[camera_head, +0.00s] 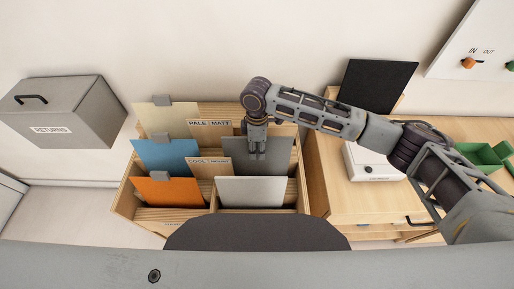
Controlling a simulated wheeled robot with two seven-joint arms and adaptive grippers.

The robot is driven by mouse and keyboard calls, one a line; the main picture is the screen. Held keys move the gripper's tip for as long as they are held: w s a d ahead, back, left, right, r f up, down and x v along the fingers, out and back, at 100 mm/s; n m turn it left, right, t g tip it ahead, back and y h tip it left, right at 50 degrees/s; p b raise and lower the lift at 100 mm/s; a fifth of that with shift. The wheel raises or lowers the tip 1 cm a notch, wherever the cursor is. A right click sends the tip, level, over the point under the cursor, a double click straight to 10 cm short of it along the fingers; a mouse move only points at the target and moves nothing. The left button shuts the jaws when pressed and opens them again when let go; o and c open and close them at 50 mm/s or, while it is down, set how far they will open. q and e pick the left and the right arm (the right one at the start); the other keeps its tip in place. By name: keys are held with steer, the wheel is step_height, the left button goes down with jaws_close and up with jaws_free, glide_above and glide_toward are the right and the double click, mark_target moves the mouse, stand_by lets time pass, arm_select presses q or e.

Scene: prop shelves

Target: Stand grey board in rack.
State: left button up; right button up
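A dark grey board (235,153) stands upright in the right half of the wooden rack (304,194), in the row behind a light grey board (250,191). My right gripper (257,155) points down at the dark grey board's top edge, and its visible finger parts overlap the board's upper face. The far side of the grip is hidden behind the board, so whether the fingers are closed on it does not show. The bottom of the dark grey board is hidden by the light grey one. My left gripper is not in view.
The rack's left half holds cream (165,120), blue (165,155) and orange (167,191) boards. Labels read PALE MATT (209,123) and COOL MOUNT (208,161). A RETURNS box (85,120) is left. A black panel (377,84), white box (371,164) and green tray (482,155) are right.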

steer(key=shift+r, duration=0.1)
steer(key=shift+w+r, duration=0.2)
steer(key=shift+r, duration=1.75)
steer(key=shift+w+r, duration=0.15)
steer(key=shift+r, duration=1.85)
steer(key=shift+w+r, duration=0.2)
steer(key=shift+r, duration=1.75)
steer(key=shift+s, duration=0.1)
